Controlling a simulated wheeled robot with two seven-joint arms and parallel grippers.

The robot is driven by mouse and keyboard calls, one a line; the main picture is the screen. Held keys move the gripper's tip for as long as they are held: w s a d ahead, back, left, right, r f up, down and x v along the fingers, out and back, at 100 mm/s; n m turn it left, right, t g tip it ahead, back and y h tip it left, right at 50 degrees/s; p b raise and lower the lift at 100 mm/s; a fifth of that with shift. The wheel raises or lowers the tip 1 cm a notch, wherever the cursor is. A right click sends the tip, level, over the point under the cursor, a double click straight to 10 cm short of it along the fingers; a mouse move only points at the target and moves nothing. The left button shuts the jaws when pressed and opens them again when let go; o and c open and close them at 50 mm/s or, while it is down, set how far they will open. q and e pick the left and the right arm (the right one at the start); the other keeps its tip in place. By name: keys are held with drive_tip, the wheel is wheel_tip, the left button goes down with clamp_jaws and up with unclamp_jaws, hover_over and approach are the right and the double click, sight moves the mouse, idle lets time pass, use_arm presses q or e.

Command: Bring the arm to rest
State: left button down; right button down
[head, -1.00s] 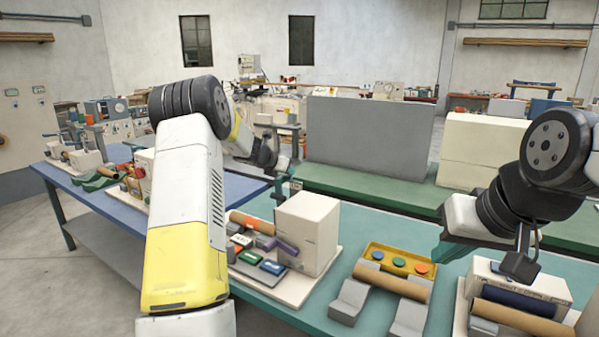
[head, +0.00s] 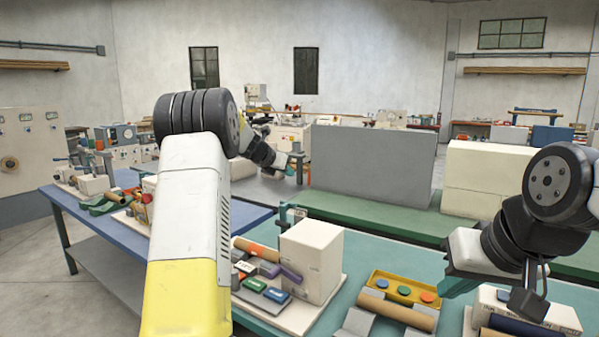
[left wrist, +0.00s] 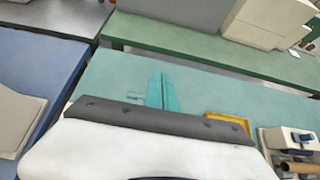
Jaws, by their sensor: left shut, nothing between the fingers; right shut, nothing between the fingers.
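My left arm comes in from the left in the head view, and its gripper (head: 299,168) is raised above the far side of the teal table (head: 375,252), clear of the pale box (head: 312,262). In the left wrist view its teal fingers (left wrist: 161,92) are together with nothing between them, with the table top behind them. My right gripper (head: 458,286) is at the right of the head view, low over the table near the white unit (head: 548,312). It is shut, and its fingertips are small and partly hard to make out.
A yellow tray (head: 372,283) with coloured round pieces and a brown tube (head: 396,310) lie between the arms. A grey panel (head: 372,165) and cream block (head: 487,180) stand on the green bench behind. A blue table (head: 225,217) is at left.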

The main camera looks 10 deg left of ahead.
use_arm(q)
drive_tip(key=shift+r, duration=0.2)
drive_tip(key=s+d+r+m+g, duration=0.1)
drive_tip(key=s+d+r+m, duration=0.15)
drive_tip(key=s+m, duration=0.4)
drive_tip(key=s+d+r+m+g, duration=0.1)
drive_tip(key=s+d+r+m, duration=0.2)
drive_tip(key=s, duration=0.6)
drive_tip(key=s+d+r+m+g, duration=0.1)
drive_tip(key=s+d+m, duration=0.2)
drive_tip(key=s+m, duration=0.4)
drive_tip(key=s+f+m+g+y, duration=0.1)
drive_tip(key=s+f+m, duration=0.3)
drive_tip(key=s+m, duration=0.4)
drive_tip(key=s+d+f+m, duration=0.1)
drive_tip(key=s+f+m, duration=0.4)
drive_tip(key=s, duration=1.4)
drive_tip(key=m, duration=0.3)
drive_tip(key=shift+s+d+g+y, duration=0.3)
drive_tip(key=shift+g+y, duration=0.1)
drive_tip(key=shift+f, duration=0.1)
